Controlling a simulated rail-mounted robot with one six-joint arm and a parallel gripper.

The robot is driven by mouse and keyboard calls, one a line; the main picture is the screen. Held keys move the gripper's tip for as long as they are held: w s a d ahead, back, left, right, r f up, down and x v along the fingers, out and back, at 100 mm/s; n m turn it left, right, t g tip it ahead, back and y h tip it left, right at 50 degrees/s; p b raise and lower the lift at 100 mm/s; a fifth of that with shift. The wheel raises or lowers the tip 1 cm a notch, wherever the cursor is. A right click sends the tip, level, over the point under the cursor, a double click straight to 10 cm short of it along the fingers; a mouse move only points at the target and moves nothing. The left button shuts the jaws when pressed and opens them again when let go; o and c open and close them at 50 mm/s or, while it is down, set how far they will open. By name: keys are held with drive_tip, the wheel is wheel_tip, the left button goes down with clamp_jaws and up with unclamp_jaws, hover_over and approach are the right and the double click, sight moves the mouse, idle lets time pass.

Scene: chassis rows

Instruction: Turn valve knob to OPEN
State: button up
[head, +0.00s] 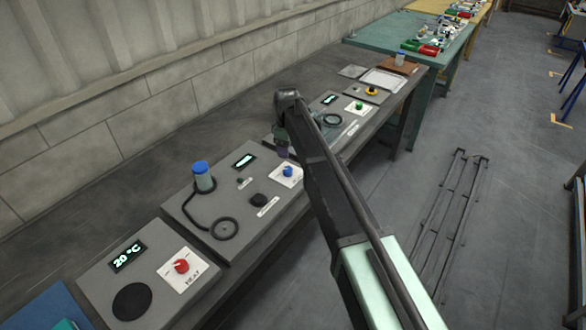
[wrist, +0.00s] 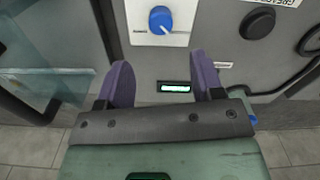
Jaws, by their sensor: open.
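A blue knob (wrist: 160,19) with a white pointer mark sits on a white plate at the top of the wrist view. The mark points down in that view; small lettering beside the knob is too small to read. The blue knob also shows in the head view (head: 287,171), on the grey middle panel. My gripper (wrist: 163,72) has two purple fingers, apart and with nothing between them. In the wrist view the knob lies beyond the fingertips, apart from them. In the head view my gripper (head: 283,148) is partly hidden by my arm, just behind the knob.
A lit display (wrist: 175,87) shows between the fingers. A black round knob (head: 258,200), a blue-capped bottle (head: 203,177) and a black cable ring (head: 224,229) share the panel. A red HEAT knob (head: 181,266) is nearer; a green knob (head: 359,105) is farther along.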

sight(288, 168)
wheel_tip(288, 168, down, 10)
drive_tip(key=b, duration=0.9)
drive_tip(key=shift+f, duration=0.1)
drive_tip(key=shift+s, duration=0.1)
drive_tip(key=shift+r, duration=0.2)
drive_tip(key=c, duration=0.9)
